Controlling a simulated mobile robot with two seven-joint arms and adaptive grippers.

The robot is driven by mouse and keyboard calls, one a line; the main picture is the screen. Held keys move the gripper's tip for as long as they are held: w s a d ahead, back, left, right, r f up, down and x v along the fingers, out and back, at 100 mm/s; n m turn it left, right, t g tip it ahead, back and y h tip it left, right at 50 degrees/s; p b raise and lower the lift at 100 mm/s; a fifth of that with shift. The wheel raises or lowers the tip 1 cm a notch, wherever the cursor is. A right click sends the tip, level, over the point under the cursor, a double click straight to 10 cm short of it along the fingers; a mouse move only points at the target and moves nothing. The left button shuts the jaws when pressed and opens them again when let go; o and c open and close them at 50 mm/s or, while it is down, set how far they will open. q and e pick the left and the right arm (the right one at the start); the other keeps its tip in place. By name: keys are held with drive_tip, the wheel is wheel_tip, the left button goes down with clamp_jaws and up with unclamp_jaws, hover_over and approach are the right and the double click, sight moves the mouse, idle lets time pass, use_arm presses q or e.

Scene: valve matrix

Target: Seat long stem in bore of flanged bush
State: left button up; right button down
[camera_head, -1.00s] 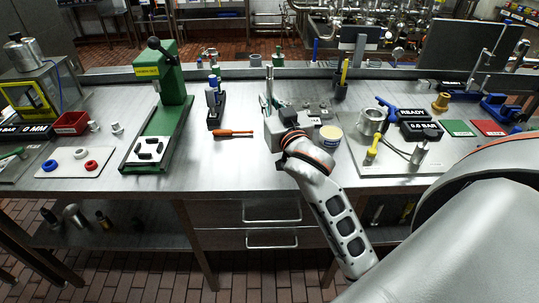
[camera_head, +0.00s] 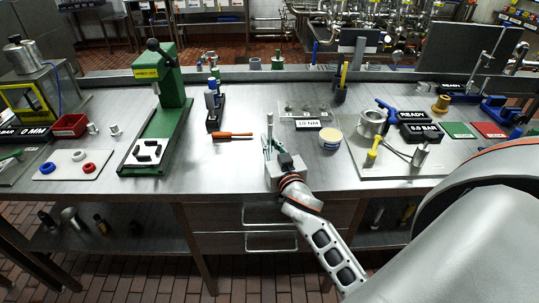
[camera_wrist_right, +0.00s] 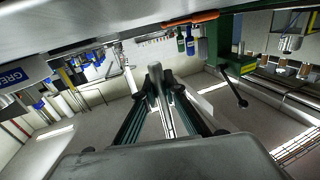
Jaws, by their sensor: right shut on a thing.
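My right gripper (camera_head: 268,150) is over the bench's front part, shut on a slim grey metal stem (camera_head: 269,124). The stem stands about upright, its top above the fingers. I cannot tell for sure which part is the flanged bush. A brass-coloured flanged piece (camera_head: 440,103) stands at the right rear, and small silver pieces (camera_head: 115,130) stand at the left; both are well apart from the gripper. My left gripper is out of view.
A green press (camera_head: 171,85) stands at left, with an orange screwdriver (camera_head: 232,135) and a small dark stand (camera_head: 214,112) between it and my gripper. A 10 NM display (camera_head: 308,124) and cream tub (camera_head: 330,137) lie behind right.

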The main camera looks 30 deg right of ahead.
wheel_tip(320, 180, down, 4)
drive_tip(key=shift+r+b, duration=0.25)
drive_tip(key=shift+b, duration=0.3)
drive_tip(key=shift+f, duration=0.45)
drive_tip(key=shift+r, duration=0.1)
drive_tip(key=shift+f, duration=0.2)
drive_tip(key=c, duration=2.2)
unclamp_jaws()
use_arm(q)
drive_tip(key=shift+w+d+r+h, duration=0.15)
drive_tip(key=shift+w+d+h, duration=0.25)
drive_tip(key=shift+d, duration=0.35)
use_arm(e)
drive_tip(key=shift+o, duration=0.5)
